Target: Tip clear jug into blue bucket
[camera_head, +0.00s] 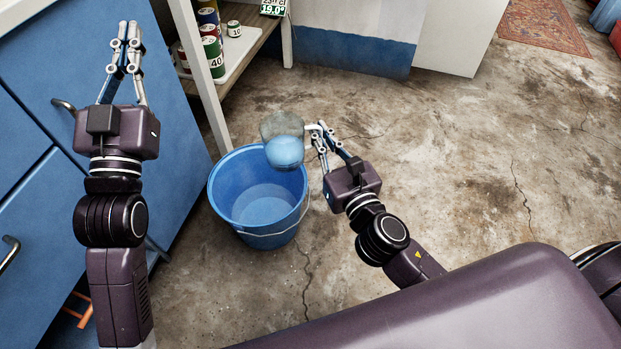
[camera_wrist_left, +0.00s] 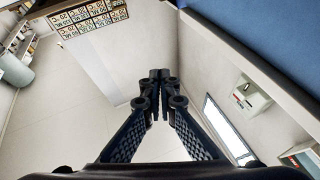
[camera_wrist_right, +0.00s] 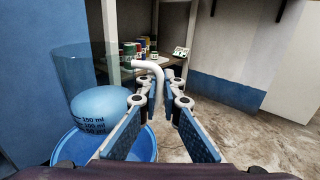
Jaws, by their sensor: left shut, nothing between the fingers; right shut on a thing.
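The clear jug (camera_head: 283,130) is see-through with blue liquid in its lower part. It hangs above the far right part of the blue bucket (camera_head: 222,188) and looks about upright. The right wrist view shows ml marks on the jug (camera_wrist_right: 86,75) and its white handle (camera_wrist_right: 150,68). My right gripper (camera_head: 318,133) is shut on the handle, to the right of the bucket. The bucket stands on the floor with its wire handle down; a paler disc inside is water or its bottom, I cannot tell. My left gripper (camera_head: 128,38) is shut and empty, raised at the left.
A blue cabinet (camera_head: 40,100) stands at the left. A shelf with numbered cans (camera_head: 211,45) is behind the bucket, its pale leg (camera_head: 203,80) close to the bucket's far side. The concrete floor (camera_head: 470,150) to the right is free, with a rug (camera_head: 545,25) farther off.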

